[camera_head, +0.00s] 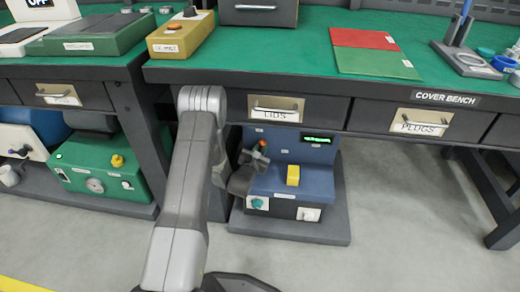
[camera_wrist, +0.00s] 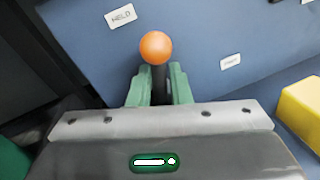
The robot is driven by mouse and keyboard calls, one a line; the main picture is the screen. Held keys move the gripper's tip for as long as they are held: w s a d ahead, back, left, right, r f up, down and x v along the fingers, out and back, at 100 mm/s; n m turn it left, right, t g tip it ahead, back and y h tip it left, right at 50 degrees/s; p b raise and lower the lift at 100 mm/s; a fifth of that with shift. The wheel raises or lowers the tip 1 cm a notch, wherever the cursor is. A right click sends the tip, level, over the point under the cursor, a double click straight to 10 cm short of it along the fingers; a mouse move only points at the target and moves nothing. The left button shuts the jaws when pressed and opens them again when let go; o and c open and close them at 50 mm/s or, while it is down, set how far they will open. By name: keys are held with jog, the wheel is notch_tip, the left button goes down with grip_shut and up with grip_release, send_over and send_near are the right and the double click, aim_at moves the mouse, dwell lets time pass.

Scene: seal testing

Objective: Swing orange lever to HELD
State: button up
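The orange lever (camera_wrist: 156,47) has a round orange knob on a dark stem, on the blue panel. In the wrist view the knob stands just beyond my gripper's fingertips (camera_wrist: 158,80). The green fingers close around the dark stem, one on each side. A HELD label (camera_wrist: 120,16) is up and left of the knob. A second label (camera_wrist: 230,62), too blurred to read, is to the right. In the head view my gripper (camera_head: 258,152) reaches the left side of the blue test unit (camera_head: 322,178), and the orange knob (camera_head: 262,143) shows small there.
A yellow block (camera_head: 293,175) sits on the unit, right of my gripper. The unit stands on a dark shelf (camera_head: 300,232) under the cover bench, below the LIDS drawer (camera_head: 277,113). A green machine (camera_head: 100,168) stands to the left. Floor to the right is clear.

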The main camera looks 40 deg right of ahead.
jog(key=shift+o, duration=1.1)
jog(key=shift+s+a+r, duration=0.1)
jog(key=shift+a, duration=0.1)
jog(key=p+v, duration=0.3)
jog(key=v, duration=1)
jog(key=shift+a+p, duration=0.2)
jog(key=shift+p, duration=0.2)
